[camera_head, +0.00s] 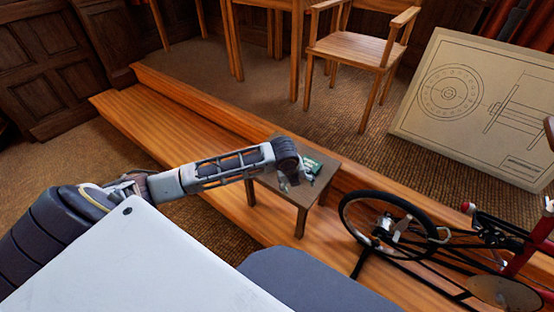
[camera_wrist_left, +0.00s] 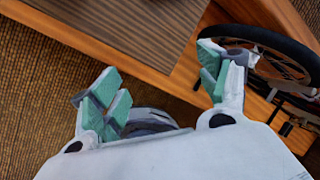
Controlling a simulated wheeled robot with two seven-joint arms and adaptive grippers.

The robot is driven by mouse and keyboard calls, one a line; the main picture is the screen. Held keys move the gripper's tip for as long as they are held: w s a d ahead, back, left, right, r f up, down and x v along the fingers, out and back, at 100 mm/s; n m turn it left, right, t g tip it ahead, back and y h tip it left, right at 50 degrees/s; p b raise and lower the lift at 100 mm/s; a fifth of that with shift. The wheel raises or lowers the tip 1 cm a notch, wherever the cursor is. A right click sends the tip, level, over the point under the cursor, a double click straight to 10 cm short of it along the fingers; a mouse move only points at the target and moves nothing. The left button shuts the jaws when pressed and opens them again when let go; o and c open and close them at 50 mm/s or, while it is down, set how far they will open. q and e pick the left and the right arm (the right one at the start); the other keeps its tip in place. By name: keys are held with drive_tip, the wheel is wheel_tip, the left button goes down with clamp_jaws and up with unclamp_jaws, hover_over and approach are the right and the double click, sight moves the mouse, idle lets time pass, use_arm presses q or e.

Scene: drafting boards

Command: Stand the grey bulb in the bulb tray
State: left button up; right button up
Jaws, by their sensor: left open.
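My left gripper (camera_head: 290,182) is over the small wooden table (camera_head: 317,187) in the head view. In the left wrist view its green-padded fingers (camera_wrist_left: 160,78) are wide apart, with nothing held between them. The table corner (camera_wrist_left: 135,35) shows beyond the fingertips there. I cannot make out the grey bulb or the bulb tray in either view. The gripper and arm hide part of the table top. My right gripper is not in view.
A bicycle wheel (camera_head: 388,227) stands close to the table's right side; its rim also shows in the left wrist view (camera_wrist_left: 262,36). A chair (camera_head: 352,50) and a drawing board (camera_head: 440,125) stand farther back.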

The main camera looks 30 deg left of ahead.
use_arm(q)
drive_tip(key=w+a+r+m+y, duration=0.1)
drive_tip(key=w+a+r+m, duration=0.1)
drive_tip(key=a, duration=0.6)
drive_tip(key=w+a+r+m, duration=0.3)
drive_tip(key=w+a, duration=0.2)
drive_tip(key=a, duration=0.2)
drive_tip(key=shift+a+r+m+y, duration=0.35)
drive_tip(key=shift+a+m+y, duration=0.05)
drive_tip(key=shift+f, duration=0.1)
drive_tip(key=b+x, duration=0.1)
drive_tip(key=x, duration=0.5)
drive_tip(key=shift+w+f, duration=0.15)
drive_tip(key=shift+f, duration=0.15)
drive_tip(key=shift+b+x, duration=0.45)
drive_tip(key=shift+x, duration=0.4)
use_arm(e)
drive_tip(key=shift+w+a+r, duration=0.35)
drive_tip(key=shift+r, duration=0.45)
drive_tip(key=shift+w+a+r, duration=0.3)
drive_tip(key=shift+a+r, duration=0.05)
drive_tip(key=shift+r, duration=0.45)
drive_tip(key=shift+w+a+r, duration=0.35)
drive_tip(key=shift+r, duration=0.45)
use_arm(q)
drive_tip(key=shift+f, duration=0.1)
